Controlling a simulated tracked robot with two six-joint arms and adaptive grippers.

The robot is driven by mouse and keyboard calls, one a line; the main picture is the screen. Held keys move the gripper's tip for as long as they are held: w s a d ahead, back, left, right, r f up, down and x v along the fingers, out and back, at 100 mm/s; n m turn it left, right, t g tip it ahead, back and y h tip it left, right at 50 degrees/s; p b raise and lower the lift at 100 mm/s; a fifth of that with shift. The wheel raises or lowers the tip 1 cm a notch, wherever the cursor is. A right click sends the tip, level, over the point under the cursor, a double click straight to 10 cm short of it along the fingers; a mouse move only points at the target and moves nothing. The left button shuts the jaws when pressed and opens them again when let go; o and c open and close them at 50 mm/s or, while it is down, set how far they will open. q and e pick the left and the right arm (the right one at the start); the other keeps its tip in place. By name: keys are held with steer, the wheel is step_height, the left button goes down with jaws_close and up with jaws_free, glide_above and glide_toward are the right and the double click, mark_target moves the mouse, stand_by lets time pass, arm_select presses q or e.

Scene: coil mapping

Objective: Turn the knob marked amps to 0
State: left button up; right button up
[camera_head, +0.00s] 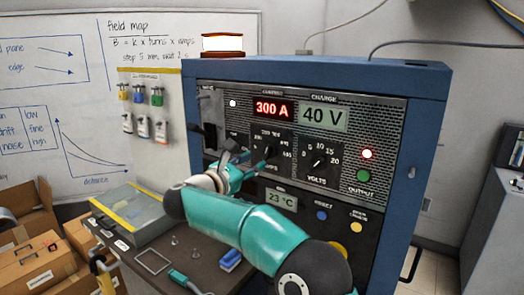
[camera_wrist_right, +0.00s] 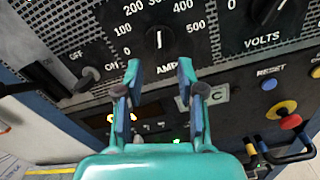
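The dark AMPS knob (camera_wrist_right: 158,40) sits on the front panel of the blue power cabinet (camera_head: 425,130), with its white mark pointing roughly at 300. The red display (camera_head: 272,109) reads 300 A. In the head view the gripper partly hides the knob's area. My right gripper (camera_wrist_right: 159,76) is open and empty in front of the panel. In the right wrist view its two fingertips are spread just below the knob, one to each side, and not closed on it. My left gripper is not in view.
The VOLTS knob (camera_head: 318,160) is right of the AMPS dial, below a 40 V display (camera_head: 324,115). An off/on switch (camera_wrist_right: 88,74) is left of it. RESET (camera_head: 321,215) and yellow (camera_head: 356,227) buttons are lower right. A grey case (camera_head: 135,218) stands on the shelf.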

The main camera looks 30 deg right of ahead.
mark_target(265, 155)
steer(key=p+x, duration=0.1)
steer(key=x, duration=0.4)
steer(key=shift+w+d, duration=0.1)
steer(key=shift+d, duration=0.1)
jaws_close()
